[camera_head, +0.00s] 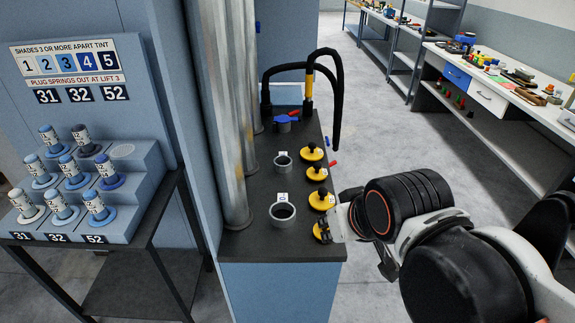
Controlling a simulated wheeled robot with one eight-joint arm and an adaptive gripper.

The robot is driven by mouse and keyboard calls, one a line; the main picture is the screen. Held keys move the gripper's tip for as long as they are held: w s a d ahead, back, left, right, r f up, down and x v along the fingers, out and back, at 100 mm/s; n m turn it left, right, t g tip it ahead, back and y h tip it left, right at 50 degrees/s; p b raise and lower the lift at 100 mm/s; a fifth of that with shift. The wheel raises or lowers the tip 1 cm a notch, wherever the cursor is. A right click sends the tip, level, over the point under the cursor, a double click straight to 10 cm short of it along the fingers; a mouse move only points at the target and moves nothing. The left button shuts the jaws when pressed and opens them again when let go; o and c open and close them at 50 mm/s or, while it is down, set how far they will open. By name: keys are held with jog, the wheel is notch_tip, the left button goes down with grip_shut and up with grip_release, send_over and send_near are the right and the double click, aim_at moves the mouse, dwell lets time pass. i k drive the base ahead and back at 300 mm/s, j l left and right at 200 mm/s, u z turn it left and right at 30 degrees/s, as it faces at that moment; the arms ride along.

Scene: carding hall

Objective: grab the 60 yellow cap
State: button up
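Several yellow caps with black knobs stand in a row along the right side of the dark bench top. The far cap (312,152) and the one after it (317,173) are clear of my arm. A third cap (322,200) sits just left of my gripper (338,217). The nearest cap (320,231) is partly covered by my gripper. I cannot read a 60 on any cap. My arm's dark bulk hides most of my gripper, so its fingers' opening is unclear, as is whether it touches the nearest cap.
Grey collars (283,213) (283,163) stand left of the caps. Metal pipes (215,110) rise along the bench's left edge. Black hoses (337,105) arch at its back. A stepped rack of bobbins (97,206) stands left. Open floor (375,130) lies right.

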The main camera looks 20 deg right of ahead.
aim_at(316, 172)
jog(key=k+j+u, duration=0.1)
jog(key=k+u, duration=0.3)
jog(key=k+j+u, duration=0.25)
jog(key=k+u, duration=0.15)
jog(key=i+l+u, duration=0.25)
jog(key=l, duration=0.3)
jog(key=l+u, duration=0.2)
jog(key=l, duration=0.35)
jog(key=i+l+u, duration=0.1)
jog(key=l+u, duration=0.15)
jog(key=l, duration=0.35)
jog(key=i+l, duration=0.1)
jog(key=l, duration=0.95)
jog(key=i+l, duration=0.15)
jog(key=l, duration=0.35)
jog(key=i+l, duration=0.1)
jog(key=l, duration=0.95)
jog(key=i+l, duration=0.1)
jog(key=i, duration=0.4)
jog(key=k+j, duration=0.15)
jog(key=k, duration=0.25)
jog(key=k+j, duration=0.15)
jog(key=k, duration=0.25)
jog(key=k+j, duration=0.2)
jog(key=k, duration=0.2)
